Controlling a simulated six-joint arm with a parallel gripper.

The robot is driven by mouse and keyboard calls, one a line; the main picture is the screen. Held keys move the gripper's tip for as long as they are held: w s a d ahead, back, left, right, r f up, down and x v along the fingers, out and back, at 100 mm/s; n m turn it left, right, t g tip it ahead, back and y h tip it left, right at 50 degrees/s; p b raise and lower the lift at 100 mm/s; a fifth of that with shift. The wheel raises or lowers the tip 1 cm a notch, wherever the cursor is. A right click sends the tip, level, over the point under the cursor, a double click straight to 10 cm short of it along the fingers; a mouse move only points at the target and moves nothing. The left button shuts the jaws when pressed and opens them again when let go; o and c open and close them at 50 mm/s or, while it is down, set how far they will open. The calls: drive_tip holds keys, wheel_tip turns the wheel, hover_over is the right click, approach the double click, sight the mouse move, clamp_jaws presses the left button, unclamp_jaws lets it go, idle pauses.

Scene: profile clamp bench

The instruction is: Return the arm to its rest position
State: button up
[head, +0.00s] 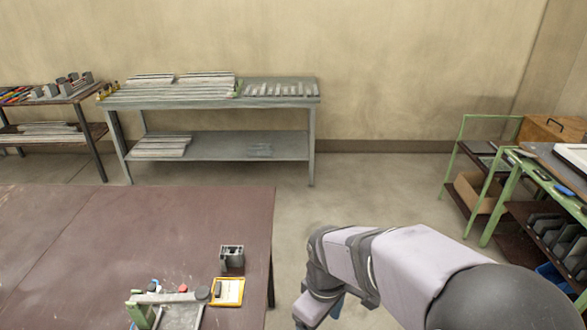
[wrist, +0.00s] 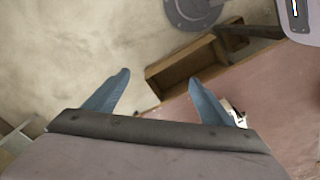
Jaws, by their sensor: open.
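My gripper (wrist: 159,76) shows in the wrist view with its two blue fingers wide apart and nothing between them. In the head view my arm reaches in from the lower right, beyond the right edge of the work table (head: 110,235). There only a bit of blue finger (head: 338,307) shows beside the wrist, and most of the gripper is hidden. A grey profile block (head: 232,257) stands on the table near its right edge, apart from my arm. A clamp fixture (head: 178,314) with green and grey parts is at the table's front, partly cut off.
A yellow-edged pad (head: 228,291) lies beside the fixture. A grey bench with metal profiles (head: 215,104) stands against the wall. Green-framed shelving (head: 512,180) stands at the right. Open floor (head: 370,195) lies between. The wrist view shows a brown frame-like object (wrist: 185,72) beyond the fingers.

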drive_tip(key=s+d+f+m, duration=0.3)
drive_tip(key=s+d+m, duration=0.5)
drive_tip(key=d+m, duration=0.2)
wheel_tip(320, 180, up, 11)
drive_tip(key=p, duration=1.1)
drive_tip(key=shift+a+r, duration=0.15)
drive_tip(key=shift+a, duration=0.2)
